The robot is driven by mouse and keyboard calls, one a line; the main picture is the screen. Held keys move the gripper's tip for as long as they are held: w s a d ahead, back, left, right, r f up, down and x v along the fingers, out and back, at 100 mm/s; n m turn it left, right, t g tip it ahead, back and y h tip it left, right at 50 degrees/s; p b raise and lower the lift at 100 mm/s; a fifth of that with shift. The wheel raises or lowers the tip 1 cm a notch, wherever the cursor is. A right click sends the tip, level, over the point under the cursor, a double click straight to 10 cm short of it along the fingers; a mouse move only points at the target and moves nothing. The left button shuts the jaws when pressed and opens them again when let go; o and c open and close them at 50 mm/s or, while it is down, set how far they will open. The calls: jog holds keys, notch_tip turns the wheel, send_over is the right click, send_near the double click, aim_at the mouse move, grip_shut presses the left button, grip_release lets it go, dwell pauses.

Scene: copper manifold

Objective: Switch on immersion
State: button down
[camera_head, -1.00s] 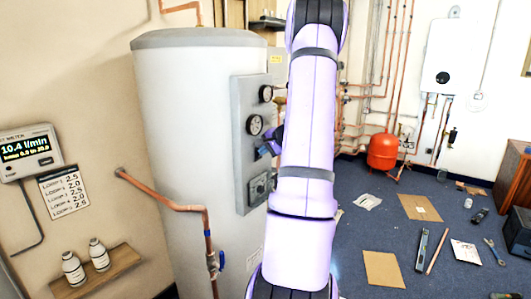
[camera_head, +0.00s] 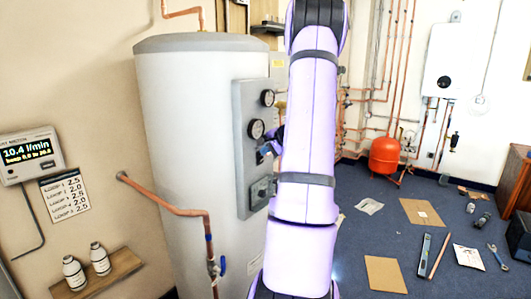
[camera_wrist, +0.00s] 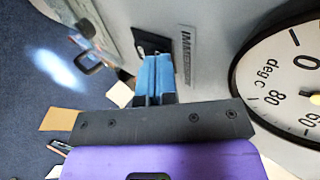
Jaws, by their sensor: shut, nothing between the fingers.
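A grey panel (camera_head: 243,150) is fixed upright on the white cylinder. It bears two round gauges and, below them, a grey switch unit (camera_head: 262,191), partly hidden by my arm. My gripper (camera_head: 266,152) is beside the panel, between the lower gauge (camera_head: 256,129) and the switch unit. In the wrist view my gripper (camera_wrist: 153,72) has its blue fingers shut, with nothing seen between them. The immersion label (camera_wrist: 186,58) is just right of the fingers. A grey plate with a dark protruding part (camera_wrist: 90,60) shows at upper left, apart from the fingers. I cannot tell the switch's position.
The large gauge (camera_wrist: 290,85) is close on the right in the wrist view. A copper pipe with a valve (camera_head: 210,235) runs in front of the cylinder. Tools and cardboard (camera_head: 385,273) lie on the blue floor at right. A red vessel (camera_head: 385,153) stands behind.

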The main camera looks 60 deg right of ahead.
jog(key=v, duration=1)
jog(key=shift+s+r, duration=0.25)
jog(key=w+a+r+n+g+y, duration=0.1)
jog(key=w+a+r+n, duration=0.2)
jog(key=a, duration=0.8)
jog(key=w+a+r+n+g+y, duration=0.1)
jog(key=w+a+r+n, duration=0.15)
jog(key=a, duration=0.75)
jog(key=w+a+r+n+g+y, duration=0.1)
jog(key=w+a+r+n, duration=0.25)
jog(key=a, duration=0.75)
jog(key=s+a+f+n+g+h, duration=0.1)
jog(key=s+a+n, duration=0.9)
jog(key=s+a, duration=0.6)
jog(key=a, duration=0.4)
jog(key=shift+s+a+g+h, duration=0.25)
jog(key=shift+a+g+h, duration=0.05)
jog(key=shift+a+h, duration=0.1)
